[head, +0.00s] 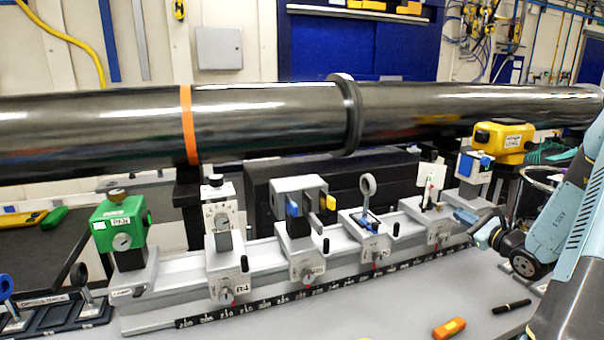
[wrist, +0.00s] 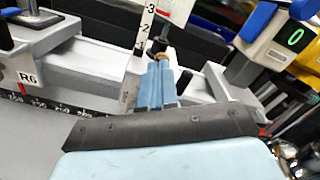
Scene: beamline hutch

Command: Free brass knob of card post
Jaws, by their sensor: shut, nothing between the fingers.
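The card post (head: 431,185) holds an upright white card on a carrier towards the right end of the rail. In the wrist view its white scale with black numbers (wrist: 146,30) stands at top centre. A small brass knob (wrist: 163,57) shows at the foot of the post, just past my fingertips. My gripper (wrist: 157,66) is shut and empty, its light blue fingers side by side and pointing at the knob; I cannot tell if they touch it. In the head view my gripper (head: 462,216) is beside the card post's carrier, on its right.
The rail (head: 185,270) carries several other posts, including a ring holder (head: 368,185) left of the card post. A blue-fronted detector (head: 474,165) stands close on the right. A long black pipe (head: 270,110) runs behind. An orange tool (head: 449,328) and black marker (head: 511,307) lie in front.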

